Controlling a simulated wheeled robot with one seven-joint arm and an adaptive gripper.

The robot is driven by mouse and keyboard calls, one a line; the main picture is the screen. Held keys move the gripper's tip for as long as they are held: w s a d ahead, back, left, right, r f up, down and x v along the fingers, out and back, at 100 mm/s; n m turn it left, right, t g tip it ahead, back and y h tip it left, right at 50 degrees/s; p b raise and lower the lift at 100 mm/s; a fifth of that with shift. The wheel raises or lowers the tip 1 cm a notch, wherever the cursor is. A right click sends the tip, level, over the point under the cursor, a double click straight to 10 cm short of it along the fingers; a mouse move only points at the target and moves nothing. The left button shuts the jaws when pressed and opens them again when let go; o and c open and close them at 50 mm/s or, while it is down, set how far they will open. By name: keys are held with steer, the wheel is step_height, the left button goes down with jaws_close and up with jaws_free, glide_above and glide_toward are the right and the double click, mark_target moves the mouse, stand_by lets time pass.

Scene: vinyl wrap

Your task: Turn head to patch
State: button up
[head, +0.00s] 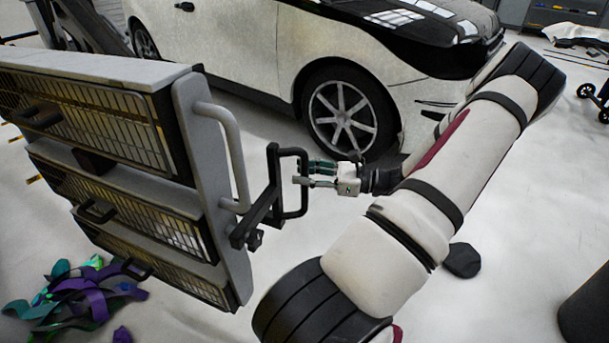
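The heater head (190,150) is a grey frame with several grilled lamp panels, standing tilted at the left. A black bracket handle (303,203) sticks out from its right side, beside a grey tube handle (238,165). My gripper (305,175) reaches from the right to the upright bar of the black handle. One finger crosses in front of the bar. The other finger ends close to the bar, so I cannot tell whether they are closed on it. The white car (235,40) with a black hood stands behind. I cannot make out a distinct patch on it.
My arm fills the right middle of the view. The car's front wheel (345,115) is just behind my gripper. Purple and green vinyl scraps (75,295) lie on the floor at lower left. A dark cylinder (585,305) stands at lower right.

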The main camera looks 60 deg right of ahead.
mark_target(278, 177)
steer(key=shift+w, duration=0.1)
jaws_close()
steer(key=shift+w+a+r+p, duration=0.1)
steer(key=shift+a+p, duration=0.7)
steer(key=shift+a, duration=0.8)
jaws_free()
